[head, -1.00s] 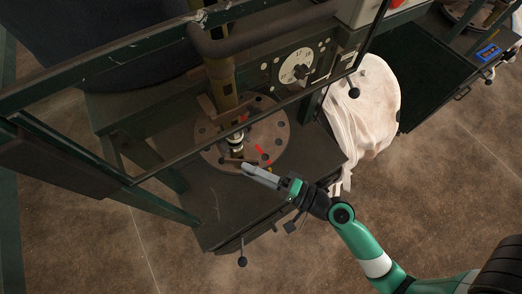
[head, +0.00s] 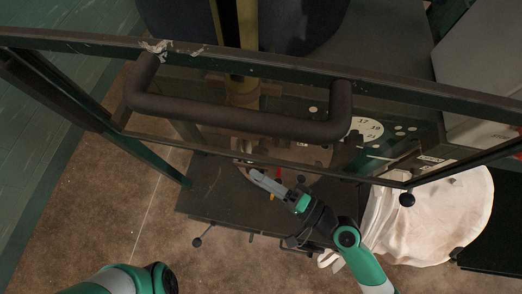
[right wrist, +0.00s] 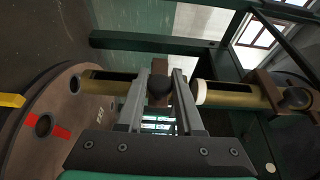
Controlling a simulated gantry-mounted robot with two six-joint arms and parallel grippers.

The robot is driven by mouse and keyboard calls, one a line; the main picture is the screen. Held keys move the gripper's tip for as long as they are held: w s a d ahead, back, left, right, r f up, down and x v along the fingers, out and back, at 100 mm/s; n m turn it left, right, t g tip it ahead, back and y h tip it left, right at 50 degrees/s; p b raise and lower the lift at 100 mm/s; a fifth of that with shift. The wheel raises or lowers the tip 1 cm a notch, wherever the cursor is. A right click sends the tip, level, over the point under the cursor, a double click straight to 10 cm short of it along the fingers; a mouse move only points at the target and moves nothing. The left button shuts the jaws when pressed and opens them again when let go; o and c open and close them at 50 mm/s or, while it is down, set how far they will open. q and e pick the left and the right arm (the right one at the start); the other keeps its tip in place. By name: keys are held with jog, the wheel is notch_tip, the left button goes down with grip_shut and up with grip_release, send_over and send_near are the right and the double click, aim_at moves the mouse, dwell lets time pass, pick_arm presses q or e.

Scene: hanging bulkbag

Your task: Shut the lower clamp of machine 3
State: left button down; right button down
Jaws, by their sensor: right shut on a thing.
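The machine's brass-coloured pole (head: 243,85) shows behind the frame bars in the head view and lies across the right wrist view (right wrist: 238,97). My right gripper (head: 256,175) is at the foot of the pole, over the round plate. In the right wrist view its two fingers (right wrist: 158,98) are on either side of a dark rounded knob (right wrist: 160,88) on a brown clamp piece (right wrist: 159,67), and it is shut on that knob. A second brown clamp piece (right wrist: 263,84) sits further along the pole. No machine number can be read. My left gripper is out of view.
A thick dark handle bar (head: 235,118) and frame bars cross in front of the pole. The round brown plate (right wrist: 62,120) has holes and a red mark. A numbered dial (head: 370,130) and a white bag (head: 440,220) are to the right.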

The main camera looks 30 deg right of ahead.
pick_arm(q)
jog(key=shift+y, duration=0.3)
pick_arm(e)
jog(key=c, duration=0.5)
grip_release()
jog(key=shift+d, duration=0.1)
jog(key=shift+c, duration=0.2)
